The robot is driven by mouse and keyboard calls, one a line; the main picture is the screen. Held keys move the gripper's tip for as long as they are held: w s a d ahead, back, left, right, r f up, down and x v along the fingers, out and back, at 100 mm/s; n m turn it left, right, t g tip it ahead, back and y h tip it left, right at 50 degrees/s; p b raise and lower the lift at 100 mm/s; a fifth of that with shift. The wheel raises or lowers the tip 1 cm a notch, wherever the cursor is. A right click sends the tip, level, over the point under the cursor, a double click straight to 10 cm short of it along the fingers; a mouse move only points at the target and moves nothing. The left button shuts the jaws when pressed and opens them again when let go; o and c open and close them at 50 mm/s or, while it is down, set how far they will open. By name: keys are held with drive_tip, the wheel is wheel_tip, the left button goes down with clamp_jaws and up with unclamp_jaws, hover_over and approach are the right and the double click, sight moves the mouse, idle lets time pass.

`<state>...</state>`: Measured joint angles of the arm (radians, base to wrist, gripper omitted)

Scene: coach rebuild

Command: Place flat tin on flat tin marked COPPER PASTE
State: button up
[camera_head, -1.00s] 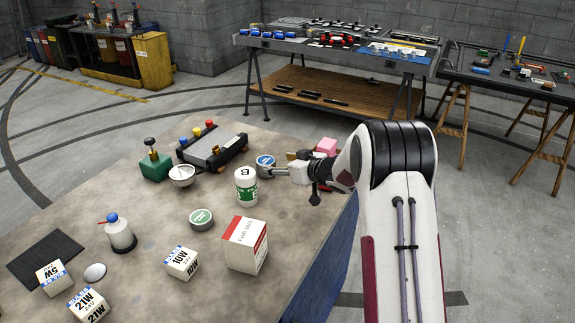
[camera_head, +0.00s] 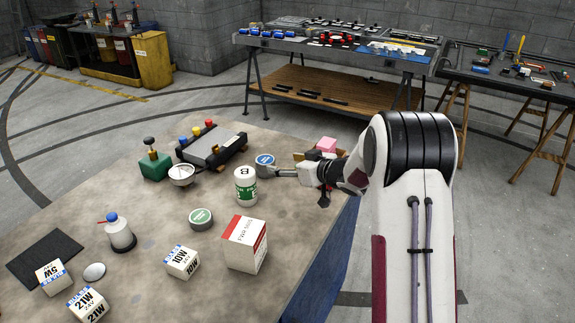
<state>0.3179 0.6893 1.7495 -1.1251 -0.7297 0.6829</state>
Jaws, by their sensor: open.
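A flat tin with a blue lid (camera_head: 265,160) lies near the far right part of the bench. A second flat tin with a green lid (camera_head: 201,218) lies nearer, around the middle of the bench. The lettering on both lids is too small to read, so I cannot tell which is marked COPPER PASTE. My gripper (camera_head: 264,172) reaches in from the right, with its fingertips just on the near side of the blue-lidded tin. It is open and holds nothing. Whether it touches the tin is unclear.
A white and green can (camera_head: 245,186) stands close in front of my gripper. A white and red box (camera_head: 245,244) is nearer. A control box (camera_head: 212,147) and a small dish (camera_head: 182,174) stand left. Bare bench lies left of the green-lidded tin.

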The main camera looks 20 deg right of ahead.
drive_tip(key=shift+r, duration=0.1)
drive_tip(key=s+d+r+m+h, duration=0.25)
drive_tip(key=s+r+h, duration=0.3)
drive_tip(key=r, duration=0.55)
drive_tip(key=s+r+m+g+h, duration=0.15)
drive_tip(key=s+r, duration=0.35)
drive_tip(key=s, duration=0.6)
drive_tip(key=s+a+f+g, duration=0.1)
drive_tip(key=s+a, duration=0.2)
drive_tip(key=s, duration=0.8)
drive_tip(key=s+a+f+g+y, duration=0.1)
drive_tip(key=s+a+f+g, duration=0.1)
drive_tip(key=s, duration=0.9)
drive_tip(key=s+a+f+g+y, duration=0.1)
drive_tip(key=s+a, duration=0.3)
drive_tip(key=s, duration=0.8)
drive_tip(key=shift+a+f+g, duration=0.3)
drive_tip(key=shift+f+g, duration=0.25)
drive_tip(key=shift+g, duration=0.2)
